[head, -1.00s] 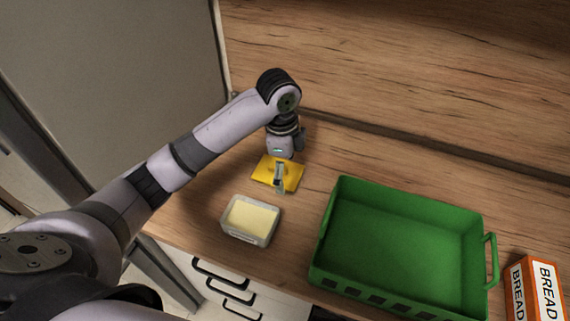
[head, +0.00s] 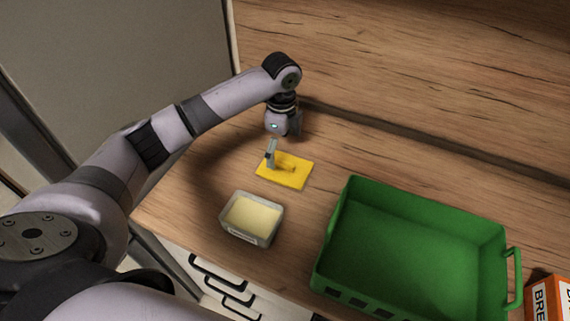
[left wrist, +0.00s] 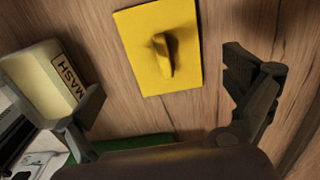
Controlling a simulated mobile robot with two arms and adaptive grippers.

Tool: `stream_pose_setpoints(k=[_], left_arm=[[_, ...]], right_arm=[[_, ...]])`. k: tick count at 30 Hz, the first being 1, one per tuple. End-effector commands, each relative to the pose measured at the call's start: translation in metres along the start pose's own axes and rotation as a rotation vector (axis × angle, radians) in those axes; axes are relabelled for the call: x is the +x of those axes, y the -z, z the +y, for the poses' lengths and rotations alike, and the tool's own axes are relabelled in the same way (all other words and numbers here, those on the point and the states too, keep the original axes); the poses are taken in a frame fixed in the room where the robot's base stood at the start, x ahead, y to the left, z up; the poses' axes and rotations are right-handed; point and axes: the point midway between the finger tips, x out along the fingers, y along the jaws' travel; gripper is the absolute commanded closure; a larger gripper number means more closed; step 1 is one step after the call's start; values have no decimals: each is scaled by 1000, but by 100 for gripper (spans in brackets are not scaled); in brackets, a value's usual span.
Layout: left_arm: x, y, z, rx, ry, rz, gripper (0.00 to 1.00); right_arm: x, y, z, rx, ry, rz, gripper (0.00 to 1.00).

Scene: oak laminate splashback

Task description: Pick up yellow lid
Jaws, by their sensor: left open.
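The yellow lid (head: 294,176) lies flat on the wooden counter, a thin rectangle with a raised handle in its middle. It also shows in the left wrist view (left wrist: 143,75), with its handle (left wrist: 163,55) between and beyond my fingers. My left gripper (head: 271,155) is over the lid's far left part in the head view; in the left wrist view my left gripper (left wrist: 165,98) is open and empty, its fingers wide apart on either side of the lid. The lid appears clear of both fingers. My right gripper is not in view.
A tub with pale yellow contents (head: 233,233) stands in front of the lid; its label reads MASH in the left wrist view (left wrist: 68,78). A green crate (head: 420,197) is to the right, with an orange and white bread box (head: 541,299) beyond it. Bare counter surrounds the lid.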

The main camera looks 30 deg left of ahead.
Motion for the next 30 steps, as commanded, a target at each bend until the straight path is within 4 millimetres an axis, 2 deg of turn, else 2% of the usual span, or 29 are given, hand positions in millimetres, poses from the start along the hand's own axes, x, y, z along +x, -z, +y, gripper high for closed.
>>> stream_pose_setpoints(k=[6, 13, 18, 26, 30], left_arm=[[16, 1, 0, 0, 0, 0, 0], [44, 7, -4, 1, -3, 0, 0], [64, 6, -4, -1, 1, -1, 0], [66, 6, -4, 0, 2, -1, 1], [66, 6, -4, 0, 2, -1, 10]], right_arm=[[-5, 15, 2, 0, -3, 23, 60], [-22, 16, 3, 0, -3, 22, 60], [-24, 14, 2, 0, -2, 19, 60], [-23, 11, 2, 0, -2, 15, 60], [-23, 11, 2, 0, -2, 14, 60]])
